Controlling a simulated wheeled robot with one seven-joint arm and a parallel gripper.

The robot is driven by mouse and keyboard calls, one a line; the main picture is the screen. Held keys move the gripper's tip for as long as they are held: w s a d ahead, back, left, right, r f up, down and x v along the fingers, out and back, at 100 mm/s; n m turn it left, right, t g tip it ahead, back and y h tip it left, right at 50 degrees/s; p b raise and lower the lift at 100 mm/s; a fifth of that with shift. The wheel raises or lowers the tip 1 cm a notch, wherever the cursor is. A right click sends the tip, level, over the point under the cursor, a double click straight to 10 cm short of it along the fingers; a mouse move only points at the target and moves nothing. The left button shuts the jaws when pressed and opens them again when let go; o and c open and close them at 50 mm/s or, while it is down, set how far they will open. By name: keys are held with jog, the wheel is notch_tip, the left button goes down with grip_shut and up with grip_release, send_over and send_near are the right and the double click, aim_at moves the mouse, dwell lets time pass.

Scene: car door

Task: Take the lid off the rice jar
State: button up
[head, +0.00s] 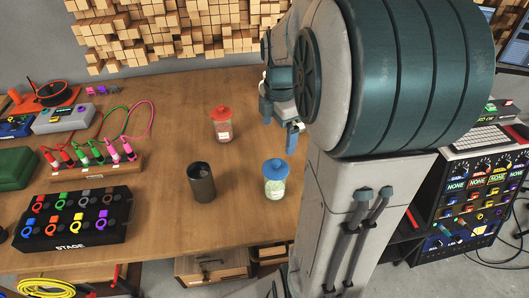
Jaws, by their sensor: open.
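Two lidded jars stand upright on the wooden table (165,230). One jar (275,189) has a blue lid (275,168) and pale contents; it stands near the front edge. The other jar (222,131) has a red lid (220,113), pinkish contents and a small white label; it stands farther back and left. Both lids sit on their jars. I cannot read which one holds rice. My gripper (280,130) is open and empty, behind and above the blue-lidded jar and right of the red-lidded one, apart from both. My arm hides the table's right side.
A dark open cup (202,182) stands left of the blue-lidded jar. A black stage box (76,218), a rack of coloured plugs (95,162) and cables fill the left side. A wood-block panel (180,30) covers the back wall. A control console (470,190) stands at right.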

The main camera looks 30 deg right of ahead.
aim_at(276, 162)
jog(key=shift+n, duration=0.6)
jog(key=f, duration=0.9)
jog(key=shift+w+d, duration=0.3)
jog(key=shift+d, duration=0.1)
jog(key=shift+w+a+f, duration=0.1)
jog(key=shift+a+f, duration=0.05)
jog(key=shift+f, duration=1.15)
jog(key=shift+w+a+f, duration=0.1)
jog(key=shift+f, duration=1.15)
jog(key=c, duration=1.1)
